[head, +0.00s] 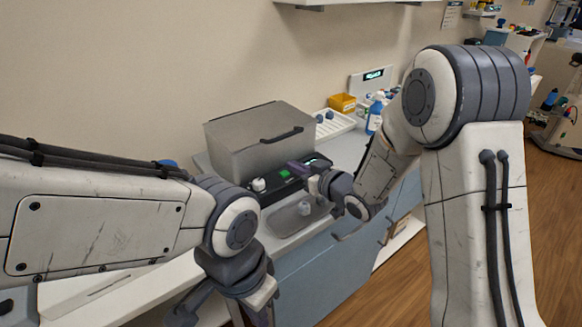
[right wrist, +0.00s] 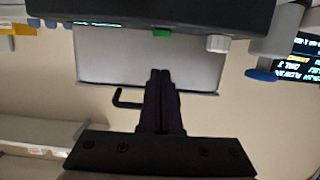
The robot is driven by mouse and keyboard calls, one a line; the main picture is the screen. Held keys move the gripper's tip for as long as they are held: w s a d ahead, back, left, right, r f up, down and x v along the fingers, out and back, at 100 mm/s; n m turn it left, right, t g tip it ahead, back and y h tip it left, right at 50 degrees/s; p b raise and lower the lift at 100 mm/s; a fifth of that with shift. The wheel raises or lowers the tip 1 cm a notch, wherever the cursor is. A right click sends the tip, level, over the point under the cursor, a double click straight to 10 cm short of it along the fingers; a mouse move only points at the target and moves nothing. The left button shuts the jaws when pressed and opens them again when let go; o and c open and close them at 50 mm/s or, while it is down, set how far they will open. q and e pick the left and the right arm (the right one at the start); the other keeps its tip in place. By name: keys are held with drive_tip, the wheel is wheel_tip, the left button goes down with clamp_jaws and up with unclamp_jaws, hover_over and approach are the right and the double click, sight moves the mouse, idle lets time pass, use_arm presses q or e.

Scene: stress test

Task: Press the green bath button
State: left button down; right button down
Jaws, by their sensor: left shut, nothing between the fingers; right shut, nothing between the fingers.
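The green button (head: 285,174) sits on the black front panel (head: 271,190) of a grey lidded bath (head: 255,142), between a pale knob (head: 259,185) and a lit display. In the right wrist view, which is upside down, the green button (right wrist: 161,32) juts from the panel's edge. My right gripper (head: 297,168) is shut and empty, its fingertips close to the button and display. In the right wrist view its fingertips (right wrist: 160,72) point toward the button with a visible offset; the exact gap is unclear. My left gripper (head: 264,318) is shut, low at the picture's bottom edge, partly cut off.
A sink basin (head: 292,217) lies in front of the bath. A white rack (head: 333,124), a yellow bin (head: 342,102) and a blue bottle (head: 375,113) stand to the right. The bath's lid handle (right wrist: 126,99) shows near my right fingers.

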drive_tip(key=v, duration=0.7)
idle(0.5)
drive_tip(key=s+r+g+h+p, duration=0.3)
drive_tip(key=s+g, duration=0.9)
drive_tip(key=s, duration=1.9)
drive_tip(key=a+h+p, duration=0.1)
drive_tip(key=h+p, duration=0.2)
drive_tip(key=h, duration=0.2)
drive_tip(key=shift+d+r, duration=0.1)
drive_tip(key=shift+r, duration=0.05)
idle(3.1)
